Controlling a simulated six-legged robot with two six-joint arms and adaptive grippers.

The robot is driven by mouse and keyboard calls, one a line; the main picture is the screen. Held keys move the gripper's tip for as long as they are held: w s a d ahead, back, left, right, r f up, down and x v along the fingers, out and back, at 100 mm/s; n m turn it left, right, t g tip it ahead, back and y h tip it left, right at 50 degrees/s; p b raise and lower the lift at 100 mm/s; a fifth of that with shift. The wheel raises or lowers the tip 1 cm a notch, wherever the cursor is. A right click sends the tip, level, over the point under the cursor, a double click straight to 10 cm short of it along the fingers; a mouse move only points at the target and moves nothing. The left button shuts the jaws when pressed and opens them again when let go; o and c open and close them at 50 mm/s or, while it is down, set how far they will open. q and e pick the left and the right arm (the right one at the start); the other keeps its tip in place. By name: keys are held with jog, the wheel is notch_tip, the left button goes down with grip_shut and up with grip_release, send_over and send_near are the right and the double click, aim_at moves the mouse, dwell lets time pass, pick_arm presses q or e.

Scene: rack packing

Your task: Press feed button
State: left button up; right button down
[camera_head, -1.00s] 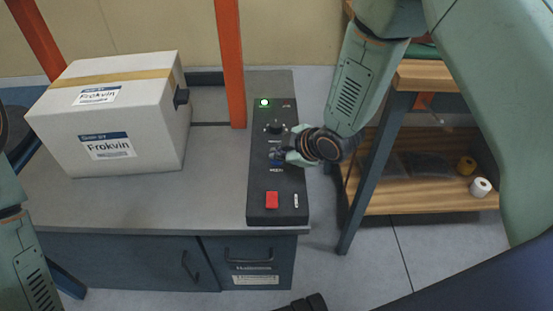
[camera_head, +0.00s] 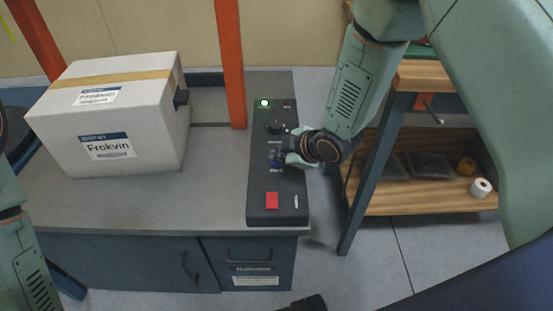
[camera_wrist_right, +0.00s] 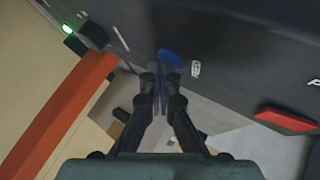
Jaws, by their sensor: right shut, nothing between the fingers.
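The dark control panel (camera_head: 260,187) stands on the right end of the grey bench. It carries a lit green lamp (camera_head: 264,103), a dark knob (camera_head: 274,127), a blue button (camera_head: 273,157) and a red button (camera_head: 272,201). My right gripper (camera_head: 283,160) is shut and empty, with its tips at the blue button. In the right wrist view the blue button (camera_wrist_right: 170,59) shows just beyond the shut fingertips (camera_wrist_right: 159,88), which overlap its lower edge. I cannot tell whether they touch it. My left gripper is not in view; only part of my left arm shows.
A white carton (camera_head: 115,120) labelled Frokvin sits on the bench (camera_head: 200,205) left of the panel. An orange post (camera_head: 230,65) rises behind the panel. A wooden shelf unit (camera_head: 430,200) with white and yellow rolls stands at right.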

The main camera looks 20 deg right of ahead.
aim_at(279, 163)
jog(key=shift+r+p, duration=0.7)
jog(key=shift+r, duration=0.1)
notch_tip(279, 163, up, 5)
jog(key=p, duration=0.4)
jog(key=shift+p, duration=0.3)
jog(key=shift+s+f, duration=0.1)
dwell(0.5)
